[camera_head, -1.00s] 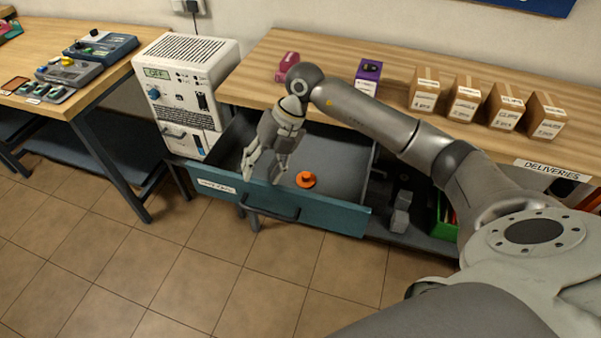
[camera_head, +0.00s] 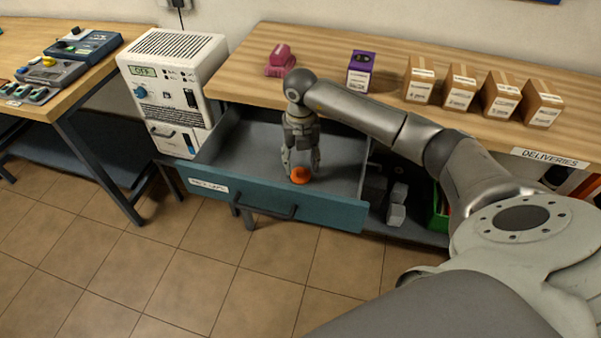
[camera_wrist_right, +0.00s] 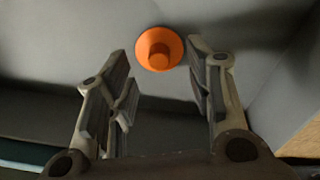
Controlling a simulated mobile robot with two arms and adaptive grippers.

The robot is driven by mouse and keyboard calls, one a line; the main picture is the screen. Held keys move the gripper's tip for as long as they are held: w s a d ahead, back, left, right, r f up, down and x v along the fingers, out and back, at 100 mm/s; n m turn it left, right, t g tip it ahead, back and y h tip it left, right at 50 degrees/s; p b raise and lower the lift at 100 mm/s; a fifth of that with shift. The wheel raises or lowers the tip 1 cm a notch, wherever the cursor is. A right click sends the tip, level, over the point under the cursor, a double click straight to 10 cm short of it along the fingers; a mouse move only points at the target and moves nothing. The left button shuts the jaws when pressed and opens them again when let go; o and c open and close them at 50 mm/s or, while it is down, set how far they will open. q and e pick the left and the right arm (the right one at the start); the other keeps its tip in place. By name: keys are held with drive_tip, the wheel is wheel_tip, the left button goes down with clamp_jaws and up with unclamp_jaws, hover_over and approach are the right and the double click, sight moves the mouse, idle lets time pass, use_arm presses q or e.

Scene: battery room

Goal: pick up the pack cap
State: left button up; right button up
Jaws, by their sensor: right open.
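The pack cap is an orange round piece with a raised knob (camera_head: 299,175). It lies on the grey floor of an open drawer with a teal front (camera_head: 330,211). In the right wrist view the pack cap (camera_wrist_right: 160,49) shows beyond and between the fingertips, with no contact visible. My right gripper (camera_head: 302,164) points down into the drawer, just above and behind the cap in the head view. Its fingers (camera_wrist_right: 160,62) are apart and nothing is between them. My left gripper is not in view.
The wooden bench top (camera_head: 300,45) overhangs the drawer's back. On it are a pink object (camera_head: 280,58), a purple box (camera_head: 360,72) and several cardboard boxes (camera_head: 459,88). A white device (camera_head: 172,75) stands left of the drawer. The drawer's left part is clear.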

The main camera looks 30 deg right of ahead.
sight(301, 170)
drive_tip(key=shift+f, duration=1.5)
drive_tip(key=c, duration=0.9)
drive_tip(key=shift+r, duration=0.15)
